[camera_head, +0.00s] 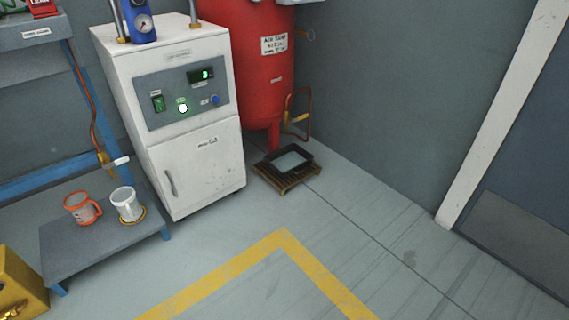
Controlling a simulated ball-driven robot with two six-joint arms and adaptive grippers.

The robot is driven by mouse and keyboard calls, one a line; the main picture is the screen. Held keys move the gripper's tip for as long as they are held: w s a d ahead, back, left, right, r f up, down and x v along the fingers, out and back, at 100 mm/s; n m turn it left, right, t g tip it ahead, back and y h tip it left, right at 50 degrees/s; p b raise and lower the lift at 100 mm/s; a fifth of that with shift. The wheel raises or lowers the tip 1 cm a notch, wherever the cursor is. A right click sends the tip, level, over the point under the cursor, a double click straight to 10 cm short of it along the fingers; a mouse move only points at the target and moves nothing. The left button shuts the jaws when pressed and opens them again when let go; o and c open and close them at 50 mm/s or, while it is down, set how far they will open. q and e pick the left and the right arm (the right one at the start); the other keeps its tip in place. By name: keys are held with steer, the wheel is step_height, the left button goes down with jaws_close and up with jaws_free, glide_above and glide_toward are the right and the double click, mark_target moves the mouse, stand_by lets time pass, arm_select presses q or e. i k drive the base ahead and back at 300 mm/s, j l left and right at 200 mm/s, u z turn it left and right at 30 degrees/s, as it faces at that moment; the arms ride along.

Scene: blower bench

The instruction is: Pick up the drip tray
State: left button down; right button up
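The drip tray (308,153) is a shallow dark rectangular tray with a pale, greyish surface inside. It rests on a low brown slatted stand (287,185) on the floor. It sits under and in front of the red air tank (240,60), close to the right side of the white cabinet. Neither of my grippers is in view.
The white dryer-like cabinet (195,160) stands left of the tray. A copper pipe with a yellow valve (299,118) hangs just behind it. A low grey shelf (95,240) holds an orange mug (80,208) and a white mug (126,205). The floor (400,250) in front is clear.

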mark_target(288, 160)
steer(key=i+l+z, duration=0.15)
steer(key=i+z, duration=0.15)
steer(key=i, duration=0.65)
steer(key=i+j+z, duration=0.1)
steer(key=i+z, duration=0.2)
steer(key=i, duration=0.6)
